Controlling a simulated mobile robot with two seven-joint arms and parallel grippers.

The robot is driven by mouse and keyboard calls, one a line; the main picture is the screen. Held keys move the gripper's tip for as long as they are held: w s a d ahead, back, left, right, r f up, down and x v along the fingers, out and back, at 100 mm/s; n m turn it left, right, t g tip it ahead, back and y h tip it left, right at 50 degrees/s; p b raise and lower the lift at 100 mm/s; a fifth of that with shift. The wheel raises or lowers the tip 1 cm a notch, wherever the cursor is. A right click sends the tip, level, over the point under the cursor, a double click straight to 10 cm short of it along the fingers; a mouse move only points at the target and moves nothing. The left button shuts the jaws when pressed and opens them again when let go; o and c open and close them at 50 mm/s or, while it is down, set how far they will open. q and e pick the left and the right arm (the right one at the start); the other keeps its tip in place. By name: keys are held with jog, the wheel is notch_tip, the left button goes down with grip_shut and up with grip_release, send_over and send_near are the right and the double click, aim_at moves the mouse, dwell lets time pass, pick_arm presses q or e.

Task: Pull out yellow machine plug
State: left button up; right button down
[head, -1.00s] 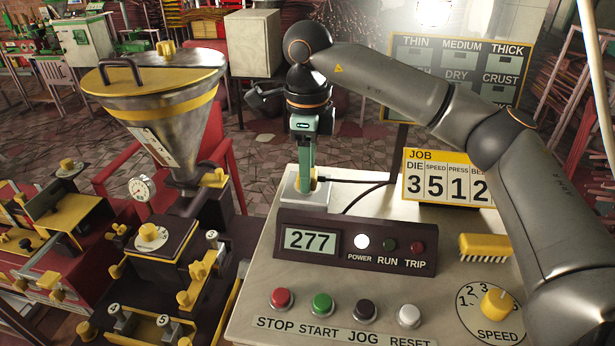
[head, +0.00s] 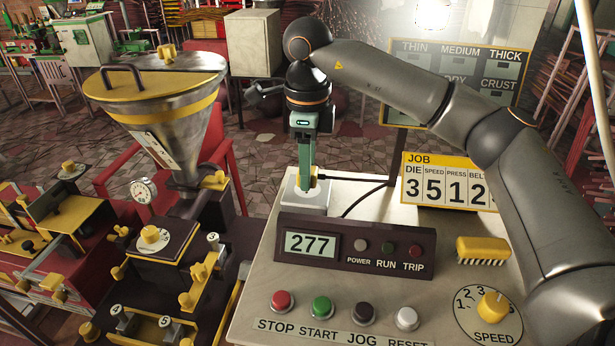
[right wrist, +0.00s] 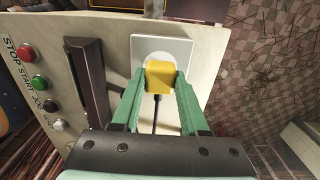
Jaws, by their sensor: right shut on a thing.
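The yellow plug (head: 314,174) is between the fingertips of my right gripper (head: 306,185), above the white socket box (head: 308,206) at the back left of the machine's console. In the right wrist view my green fingers (right wrist: 160,90) are shut on the yellow plug (right wrist: 160,74) from both sides. It sits in front of the round face of the socket plate (right wrist: 142,50), and the plug hides part of that face. Its black cable runs off to the right in the head view. The power lamp (head: 361,246) is dark. My left gripper is not in view.
The display box (head: 357,244) reading 277 stands in front of the socket. Several buttons, a yellow brush (head: 482,248) and a speed knob (head: 493,304) are on the console (head: 255,300). A job sign (head: 447,181) stands behind. The hopper machine (head: 175,110) is at left.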

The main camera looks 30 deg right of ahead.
jog(key=shift+r+p, duration=1.85)
jog(key=shift+r, duration=0.5)
jog(key=shift+d, duration=0.1)
